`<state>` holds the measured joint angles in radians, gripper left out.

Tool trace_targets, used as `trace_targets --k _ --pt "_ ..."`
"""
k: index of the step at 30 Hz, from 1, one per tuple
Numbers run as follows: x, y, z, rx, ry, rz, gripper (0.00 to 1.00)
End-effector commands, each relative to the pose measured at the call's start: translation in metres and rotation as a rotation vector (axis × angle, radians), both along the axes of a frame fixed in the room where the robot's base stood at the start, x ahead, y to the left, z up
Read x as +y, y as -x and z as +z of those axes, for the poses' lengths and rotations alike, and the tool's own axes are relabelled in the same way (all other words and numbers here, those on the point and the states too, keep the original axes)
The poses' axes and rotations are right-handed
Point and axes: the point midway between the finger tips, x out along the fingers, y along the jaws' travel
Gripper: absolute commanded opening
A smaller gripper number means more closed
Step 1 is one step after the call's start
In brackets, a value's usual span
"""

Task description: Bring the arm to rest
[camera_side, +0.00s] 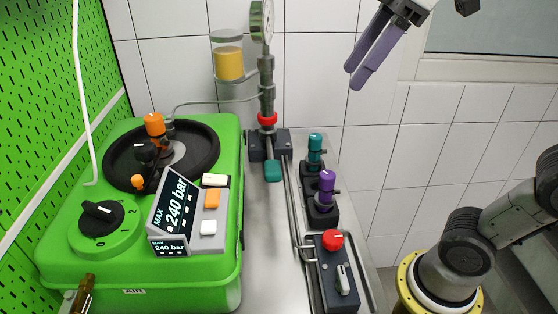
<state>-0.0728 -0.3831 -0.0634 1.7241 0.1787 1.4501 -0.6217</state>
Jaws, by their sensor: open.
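My gripper (359,81) shows at the top of the side view, to the right of the gauge. Its two purple fingers point down and to the left. It is open, with nothing seen between the fingers. It hangs in front of the tiled wall, apart from the bench and its fittings. The upper part of the gripper is cut off by the top edge of the picture.
A green pump unit (60,246) with a 240 bar display (174,212) stands at left. A pressure gauge (262,20) rises mid-picture. A teal-topped fitting (315,150), a purple-topped fitting (326,186) and a red-knobbed valve block (336,275) line the bench's right side.

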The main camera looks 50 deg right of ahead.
Motion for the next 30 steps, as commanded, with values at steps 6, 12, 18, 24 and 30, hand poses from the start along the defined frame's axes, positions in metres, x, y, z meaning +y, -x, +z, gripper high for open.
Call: trace_targets --k 6,12,18,24,30 --pt "-0.030 0.047 -0.080 0.002 -0.016 -0.269 0.52" --pt "-0.048 0.074 -0.159 0.013 -0.036 -0.485 0.52" --pt "-0.056 0.072 -0.195 -0.001 -0.079 -0.646 0.52" --pt "-0.056 0.067 -0.192 -0.018 -0.110 -0.690 0.52" --pt "-0.056 0.067 -0.191 -0.017 -0.109 -0.688 0.52"
